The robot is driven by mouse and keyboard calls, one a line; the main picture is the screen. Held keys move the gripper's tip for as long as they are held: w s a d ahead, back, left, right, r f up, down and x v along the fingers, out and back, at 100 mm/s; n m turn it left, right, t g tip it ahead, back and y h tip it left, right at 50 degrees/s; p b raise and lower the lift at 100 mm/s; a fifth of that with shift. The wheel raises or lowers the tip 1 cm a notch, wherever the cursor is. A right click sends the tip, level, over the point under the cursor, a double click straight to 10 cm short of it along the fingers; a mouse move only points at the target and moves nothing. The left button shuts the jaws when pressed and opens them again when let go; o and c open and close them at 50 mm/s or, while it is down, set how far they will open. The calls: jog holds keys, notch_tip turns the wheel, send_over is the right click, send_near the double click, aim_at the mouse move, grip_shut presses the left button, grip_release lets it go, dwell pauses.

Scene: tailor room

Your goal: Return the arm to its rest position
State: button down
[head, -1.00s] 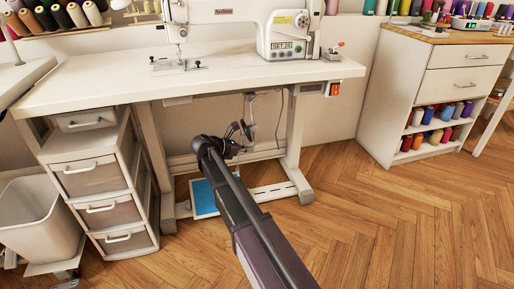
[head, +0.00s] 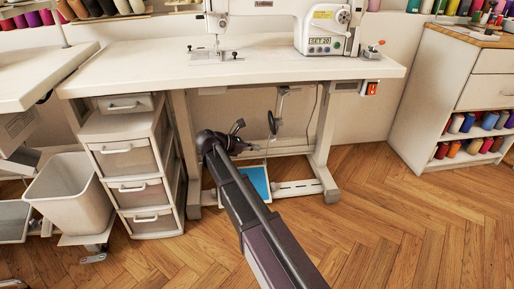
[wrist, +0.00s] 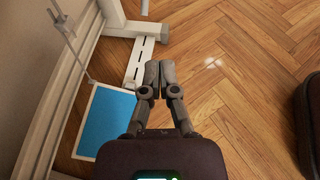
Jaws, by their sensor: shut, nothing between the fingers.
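My arm reaches forward and low from the bottom of the head view, toward the space under the sewing table (head: 290,78). Its end shows small and dark in front of the table's underside. In the wrist view my gripper (wrist: 152,72) is shut, with its two fingertips together and nothing between them. It is above the wooden floor, to the right of the blue treadle pad (wrist: 106,118). That pad also shows partly behind my arm in the head view (head: 258,183).
A white drawer unit (head: 135,170) and a grey bin (head: 70,195) stand left of my arm. A white table leg (head: 322,140) stands to the right. A cabinet with thread spools (head: 470,100) is at the far right. The wooden floor (head: 410,220) between is clear.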

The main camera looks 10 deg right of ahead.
jog(key=s+d+r+m+g+y+p, duration=0.2)
jog(key=s+d+m+y+p, duration=0.5)
jog(key=s+m+p, duration=0.5)
jog(key=s+a+r+m+y+p, duration=0.1)
jog(key=s+r+m+y+p, duration=0.6)
jog(key=s, duration=0.5)
notch_tip(320, 180, up, 37)
jog(key=m+p, duration=0.1)
jog(key=p, duration=3.7)
jog(key=shift+w+a+f+g+h, duration=0.15)
jog(key=shift+w+g+h, duration=0.1)
jog(key=shift+g+h, duration=0.15)
